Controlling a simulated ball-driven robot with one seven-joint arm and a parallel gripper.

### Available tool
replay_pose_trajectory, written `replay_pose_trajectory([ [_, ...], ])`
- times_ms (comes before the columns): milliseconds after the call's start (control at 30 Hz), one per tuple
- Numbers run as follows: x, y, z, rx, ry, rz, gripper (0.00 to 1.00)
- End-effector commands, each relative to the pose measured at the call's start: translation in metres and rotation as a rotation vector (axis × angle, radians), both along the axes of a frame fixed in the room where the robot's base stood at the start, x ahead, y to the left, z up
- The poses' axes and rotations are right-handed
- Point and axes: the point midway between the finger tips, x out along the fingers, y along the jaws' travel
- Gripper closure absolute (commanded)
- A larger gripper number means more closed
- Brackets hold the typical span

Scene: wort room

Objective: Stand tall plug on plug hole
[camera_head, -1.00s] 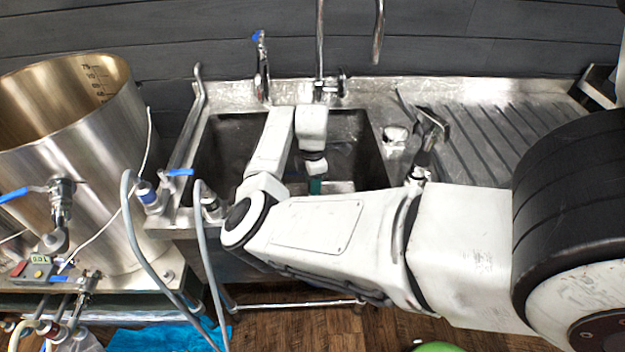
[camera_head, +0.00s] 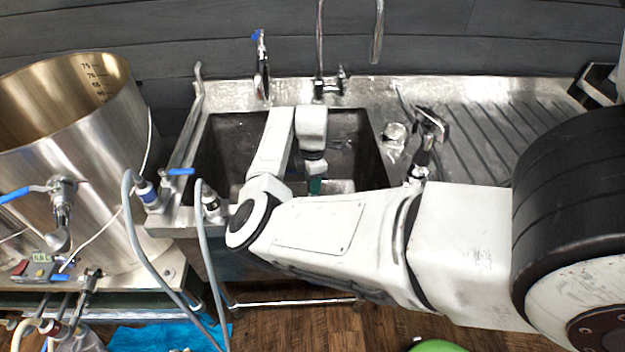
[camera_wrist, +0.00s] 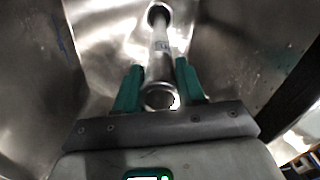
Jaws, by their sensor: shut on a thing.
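The tall plug (camera_wrist: 160,50) is a shiny metal tube in the wrist view, with an open round end near my gripper and a dark ring at its far end. My gripper (camera_wrist: 159,72) is shut on it near the open end, one green finger on each side. The plug points away from the wrist, down into the sink basin. In the head view my gripper (camera_head: 315,186) is inside the sink (camera_head: 352,150), where the plug cannot be made out. The plug hole cannot be made out; whether the plug's far end touches the basin floor is unclear.
Basin walls stand close on both sides of my gripper. A tap (camera_head: 326,85) rises behind the sink, and a ribbed drainboard (camera_head: 500,140) lies to the right. Left are a large metal kettle (camera_head: 110,160) and grey hoses (camera_head: 203,260) before the sink's front left corner.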

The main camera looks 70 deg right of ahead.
Motion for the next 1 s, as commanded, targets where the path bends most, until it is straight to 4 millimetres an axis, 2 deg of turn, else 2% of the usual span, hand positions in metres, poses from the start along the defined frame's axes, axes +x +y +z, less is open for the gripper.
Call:
replay_pose_trajectory([
  [833, 0.0003, -0.0003, -0.0020, -0.001, -0.001, 0.000, 1.00],
  [867, 0.0003, -0.0003, -0.0020, -0.001, -0.001, 0.000, 0.58],
  [1000, 0.0002, -0.0001, -0.0023, -0.001, -0.001, 0.000, 0.45],
])
